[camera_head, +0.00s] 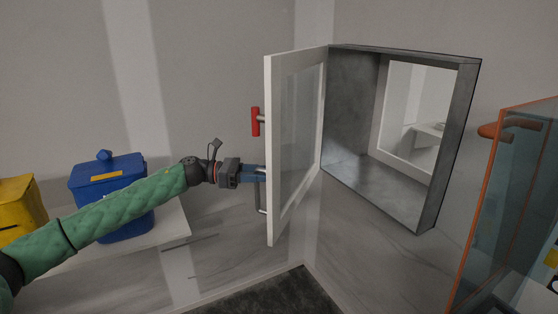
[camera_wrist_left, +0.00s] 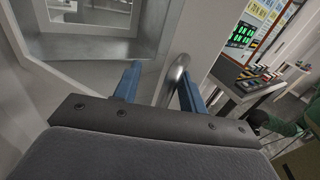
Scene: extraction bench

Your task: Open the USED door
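The door (camera_head: 296,140), a white frame with a glass pane, stands swung wide open to the left of a grey metal box-like chamber (camera_head: 375,175) in the wall. No USED label is legible. A metal bar handle (camera_head: 262,195) is on its outer face, below a red T-shaped latch (camera_head: 255,122). My left gripper (camera_head: 260,176) is at this handle. In the left wrist view, the blue fingers (camera_wrist_left: 160,90) stand apart, with the handle bar (camera_wrist_left: 174,76) between them, close to the right finger. A gap shows on the other side. My right gripper is out of view.
A blue lidded bin (camera_head: 108,180) and a yellow bin (camera_head: 20,205) stand on a white shelf (camera_head: 172,225) at left. An orange-edged glass panel (camera_head: 510,200) with an orange-brown handle (camera_head: 510,128) stands at right. The chamber looks empty, with a window at its back.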

